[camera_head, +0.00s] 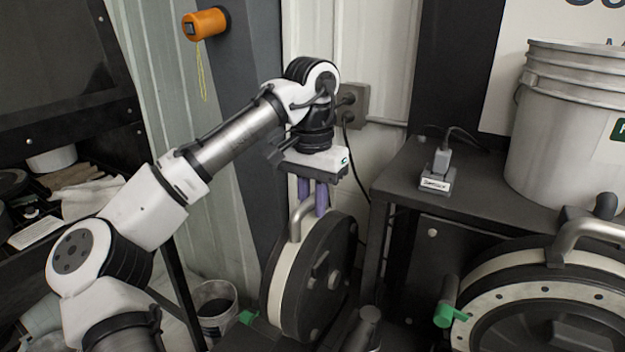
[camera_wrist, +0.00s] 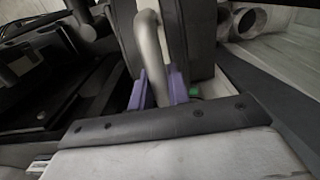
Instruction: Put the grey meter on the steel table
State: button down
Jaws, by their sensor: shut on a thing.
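A round meter (camera_head: 317,275) with a dark face, a pale rim and a grey bar handle is upright in the middle of the head view. My gripper (camera_head: 313,208) points down from above, with its purple fingers shut on the handle. The wrist view shows the fingers (camera_wrist: 158,90) on either side of the pale handle (camera_wrist: 148,40), beside the meter's dark body (camera_wrist: 195,40). I cannot tell whether the meter's underside touches anything. A dark table (camera_head: 400,185), likely the steel table, stands to the right of the meter.
A large grey bucket (camera_head: 565,130) and a small plugged-in device (camera_head: 437,180) stand on the table. Another round unit (camera_head: 535,295) with a green lever is at the front right. A small bucket (camera_head: 216,305) is left of the meter. The tabletop between device and bucket is clear.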

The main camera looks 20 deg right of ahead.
notch_tip(320, 180, down, 12)
jog(key=shift+p, duration=0.45)
dwell(0.4)
jog(key=shift+f, duration=0.2)
jog(key=c, duration=1.6)
grip_release()
jog(key=shift+f, duration=0.1)
jog(key=shift+o, duration=1.4)
jog(key=shift+s, duration=0.1)
notch_tip(320, 180, up, 12)
jog(key=shift+r+b, duration=0.1)
jog(key=shift+b, duration=0.35)
